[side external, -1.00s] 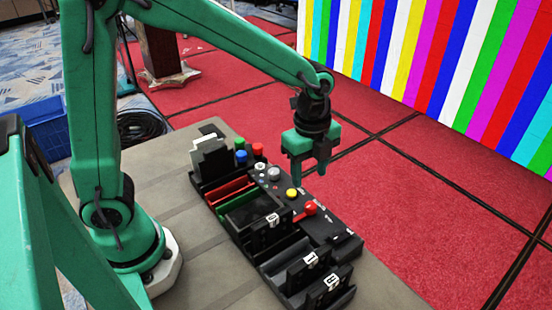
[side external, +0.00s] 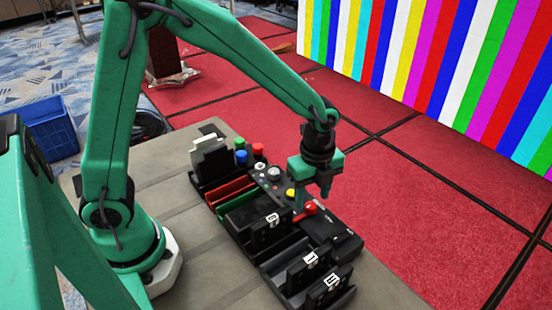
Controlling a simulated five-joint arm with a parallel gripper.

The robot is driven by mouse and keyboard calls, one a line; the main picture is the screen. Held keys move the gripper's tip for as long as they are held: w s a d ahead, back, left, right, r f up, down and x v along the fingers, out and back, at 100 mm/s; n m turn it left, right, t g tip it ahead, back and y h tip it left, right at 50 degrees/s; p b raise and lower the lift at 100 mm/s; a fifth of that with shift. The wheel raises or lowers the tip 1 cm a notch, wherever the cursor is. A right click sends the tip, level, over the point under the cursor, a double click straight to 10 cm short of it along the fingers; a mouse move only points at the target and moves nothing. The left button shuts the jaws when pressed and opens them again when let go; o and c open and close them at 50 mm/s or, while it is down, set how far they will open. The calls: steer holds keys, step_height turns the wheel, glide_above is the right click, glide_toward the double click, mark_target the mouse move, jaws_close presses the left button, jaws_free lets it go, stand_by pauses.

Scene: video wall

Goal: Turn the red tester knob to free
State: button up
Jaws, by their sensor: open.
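The red tester knob (side external: 310,207) sits on the black panel (side external: 330,231), towards its near right part. It looks like a round red cap with a short red arm pointing to the lower left. My gripper (side external: 312,200) points down just above and behind the knob, with its fingers open. Its fingertips are close to the knob; I cannot tell whether they touch it. The panel labels are too small to read, and my gripper hides part of the panel.
A yellow button (side external: 291,194) and a grey knob (side external: 274,174) are left of the red knob. Green (side external: 240,143), blue (side external: 241,157) and red (side external: 258,149) caps stand farther back. Black numbered blocks (side external: 309,268) stand in front. Bare table (side external: 210,285) lies at the lower left.

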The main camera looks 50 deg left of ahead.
mark_target(304, 213)
steer(key=shift+f, duration=1.4)
steer(key=c, duration=1)
